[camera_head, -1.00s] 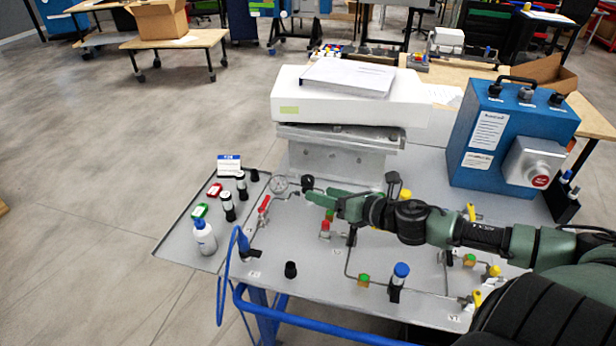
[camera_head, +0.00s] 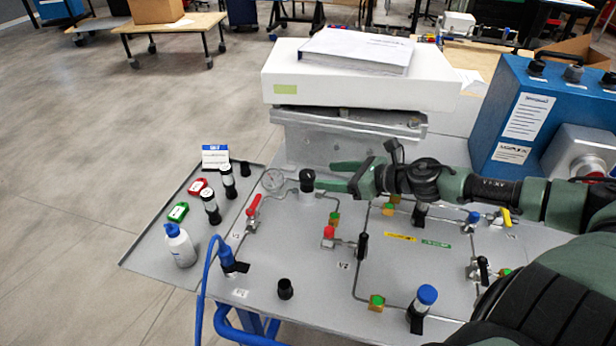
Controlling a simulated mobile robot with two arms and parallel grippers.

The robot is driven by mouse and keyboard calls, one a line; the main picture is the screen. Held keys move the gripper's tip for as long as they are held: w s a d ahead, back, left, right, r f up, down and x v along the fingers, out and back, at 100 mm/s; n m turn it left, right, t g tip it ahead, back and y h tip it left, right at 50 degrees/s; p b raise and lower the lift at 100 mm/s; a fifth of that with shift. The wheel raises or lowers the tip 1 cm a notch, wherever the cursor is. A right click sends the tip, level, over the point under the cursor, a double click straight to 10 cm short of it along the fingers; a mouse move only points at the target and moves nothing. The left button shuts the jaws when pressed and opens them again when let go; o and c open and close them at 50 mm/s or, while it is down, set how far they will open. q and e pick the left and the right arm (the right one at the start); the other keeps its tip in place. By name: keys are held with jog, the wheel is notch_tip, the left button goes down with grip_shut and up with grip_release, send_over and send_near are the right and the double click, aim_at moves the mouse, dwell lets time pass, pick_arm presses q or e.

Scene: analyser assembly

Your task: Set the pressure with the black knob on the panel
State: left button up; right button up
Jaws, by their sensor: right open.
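Nothing shows between the fingers. My left gripper is not in view.
A red-handled valve (camera_head: 252,207) stands left of the knob, and another red-topped valve (camera_head: 328,234) in front. A white box (camera_head: 360,80) on a grey stand rises behind. A blue control box (camera_head: 530,115) is at right. A tray (camera_head: 150,245) with bottles sits left.

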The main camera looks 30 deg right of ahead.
aim_at(310, 174)
jog(key=shift+w+a+f+p, duration=0.1)
jog(key=shift+w+a+p, duration=0.15)
jog(key=shift+w, duration=0.3)
jog(key=shift+w+a+f+p, duration=0.15)
jog(key=shift+w+a, duration=0.2)
jog(key=shift+w, duration=0.2)
jog(key=shift+w+p, duration=0.35)
jog(key=shift+p, duration=0.05)
jog(key=p+x, duration=0.1)
jog(key=x, duration=0.1)
jog(key=shift+w+a+f, duration=0.15)
jog(key=shift+w+a, duration=0.05)
jog(key=shift+a, duration=0.1)
jog(key=shift+p+x, duration=0.3)
jog(key=shift+x, duration=0.55)
jog(key=shift+f, duration=0.2)
